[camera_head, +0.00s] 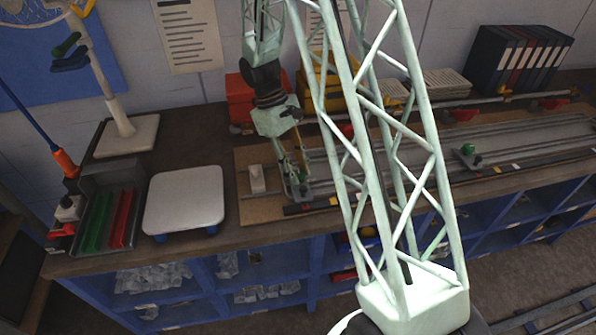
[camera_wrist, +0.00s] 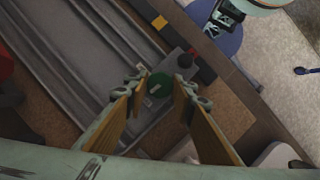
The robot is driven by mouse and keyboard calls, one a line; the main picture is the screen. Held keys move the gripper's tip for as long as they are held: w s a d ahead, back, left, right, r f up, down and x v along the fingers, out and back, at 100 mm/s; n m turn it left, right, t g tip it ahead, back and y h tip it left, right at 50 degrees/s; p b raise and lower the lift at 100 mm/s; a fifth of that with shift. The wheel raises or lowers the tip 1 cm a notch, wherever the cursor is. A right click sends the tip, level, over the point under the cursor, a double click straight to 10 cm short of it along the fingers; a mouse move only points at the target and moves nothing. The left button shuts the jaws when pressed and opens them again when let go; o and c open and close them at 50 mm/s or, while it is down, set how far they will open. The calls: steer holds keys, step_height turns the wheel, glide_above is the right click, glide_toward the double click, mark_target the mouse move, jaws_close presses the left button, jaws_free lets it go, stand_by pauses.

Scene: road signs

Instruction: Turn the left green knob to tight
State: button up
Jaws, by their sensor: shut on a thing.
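The left green knob (camera_wrist: 157,88) shows in the wrist view between the two fingertips, on a grey metal block at the end of a long grey rail (camera_wrist: 75,62). My gripper (camera_wrist: 163,80) has one finger on each side of the knob and is closed on it. In the head view my gripper (camera_head: 295,172) reaches down to the left end of the rail, and the knob cannot be made out there. Any tight marking is too small to read. A second green knob (camera_head: 468,148) stands on the rail farther right.
A white-topped scale (camera_head: 185,200) and a tray with green and red pieces (camera_head: 106,217) stand left of the board (camera_head: 258,209). A red box (camera_head: 242,98) and a yellow box (camera_head: 322,88) are behind. Binders (camera_head: 518,60) stand at the back right.

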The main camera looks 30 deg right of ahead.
steer(key=m+y, duration=0.1)
steer(key=m, duration=0.3)
steer(key=shift+d+m+y+p, duration=0.2)
steer(key=shift+m+y+p, duration=0.2)
steer(key=m+y, duration=0.2)
steer(key=m, duration=0.3)
steer(key=m+t, duration=0.1)
steer(key=m, duration=0.2)
steer(key=m+t+y, duration=0.1)
steer(key=m, duration=0.2)
steer(key=shift+s+d+m+y, duration=0.1)
steer(key=shift+m+y, duration=0.2)
steer(key=shift+m, duration=0.1)
steer(key=o, duration=0.8)
steer(key=shift+o, duration=0.2)
